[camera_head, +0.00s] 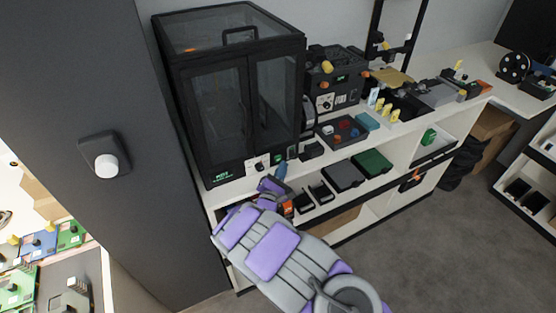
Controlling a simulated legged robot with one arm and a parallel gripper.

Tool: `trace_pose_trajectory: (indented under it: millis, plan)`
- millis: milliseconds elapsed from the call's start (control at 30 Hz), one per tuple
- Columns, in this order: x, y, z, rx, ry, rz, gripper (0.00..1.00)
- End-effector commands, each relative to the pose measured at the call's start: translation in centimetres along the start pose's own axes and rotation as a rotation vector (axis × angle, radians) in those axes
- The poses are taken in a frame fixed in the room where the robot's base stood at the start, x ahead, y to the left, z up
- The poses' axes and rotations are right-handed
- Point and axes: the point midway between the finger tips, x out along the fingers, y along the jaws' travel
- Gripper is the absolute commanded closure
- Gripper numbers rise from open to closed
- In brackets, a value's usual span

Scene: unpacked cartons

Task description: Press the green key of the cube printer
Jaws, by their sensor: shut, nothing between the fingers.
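The cube printer (212,120) is a black boxy enclosure with glass doors, standing on the left end of the white bench. Its lower front has a small lit green label and, to the right, a panel with white controls (259,164). A small green spot (278,158) shows at the right end of this panel; it may be the green key, but it is too small to be sure. My gripper (277,182) is shut and empty, just below and in front of this panel. The fingertips are small and partly hidden, so I cannot tell whether they touch the panel.
A dark control box (335,78) stands right of the printer. A tray with coloured parts (341,132) sits on the bench. Lower shelves hold a grey case and a green case (372,162). A dark wall (95,80) with a white knob (106,165) is at left. Grey floor (420,240) is clear at right.

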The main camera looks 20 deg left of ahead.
Motion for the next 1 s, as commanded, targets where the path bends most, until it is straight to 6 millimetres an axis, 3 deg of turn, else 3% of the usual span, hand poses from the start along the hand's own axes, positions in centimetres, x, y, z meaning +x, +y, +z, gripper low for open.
trace_pose_trajectory:
  millis: [1000]
  plan:
    - [0.68, 0.59, -0.36, 0.0, 0.0, 0.0, 1.0]
